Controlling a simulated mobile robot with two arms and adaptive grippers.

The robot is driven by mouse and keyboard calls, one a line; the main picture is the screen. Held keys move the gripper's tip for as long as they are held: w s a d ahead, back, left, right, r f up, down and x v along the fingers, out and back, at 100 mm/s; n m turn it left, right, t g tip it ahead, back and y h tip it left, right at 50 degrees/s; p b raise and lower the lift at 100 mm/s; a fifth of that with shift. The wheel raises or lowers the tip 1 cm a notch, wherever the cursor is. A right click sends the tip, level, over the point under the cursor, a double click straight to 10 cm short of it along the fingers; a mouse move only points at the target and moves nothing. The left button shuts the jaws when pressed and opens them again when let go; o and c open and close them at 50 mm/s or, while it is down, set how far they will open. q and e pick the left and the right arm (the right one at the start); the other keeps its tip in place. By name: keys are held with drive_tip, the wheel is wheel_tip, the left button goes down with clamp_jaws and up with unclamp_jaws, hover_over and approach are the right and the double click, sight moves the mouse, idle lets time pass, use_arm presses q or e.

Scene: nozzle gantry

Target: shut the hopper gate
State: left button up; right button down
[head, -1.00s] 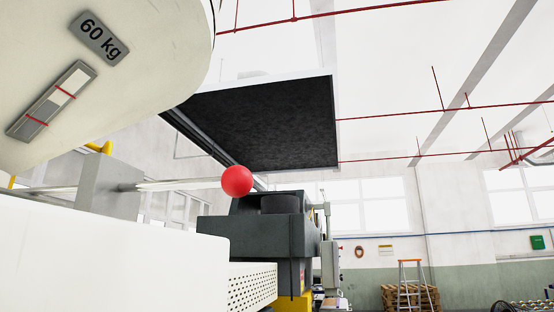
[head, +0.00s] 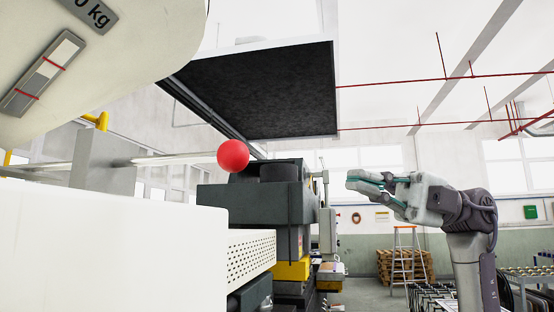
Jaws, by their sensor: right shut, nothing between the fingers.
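The pale hopper (head: 150,45) hangs at the upper left, with a level window (head: 42,75) and a partly cut-off "kg" plate (head: 92,12). Below it a metal rod (head: 185,159) runs sideways out of a grey block (head: 102,163) and ends in a red ball knob (head: 233,154). A gate plate itself cannot be made out. My right gripper (head: 354,181) is at the right of the knob, well apart from it in the picture, shut and empty, its fingers pointing left. My left gripper is out of view.
A dark machine block (head: 260,205) stands just below and right of the knob. A white housing (head: 110,235) fills the lower left. A black panel (head: 265,95) hangs above. Open space shows between the knob and my right gripper. A ladder (head: 405,250) and pallets stand far back.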

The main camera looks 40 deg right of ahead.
drive_tip(key=w+p+x, duration=0.2)
drive_tip(key=p+x, duration=0.3)
drive_tip(key=x, duration=0.7)
drive_tip(key=shift+d+h, duration=0.3)
drive_tip(key=shift+w+f, duration=0.15)
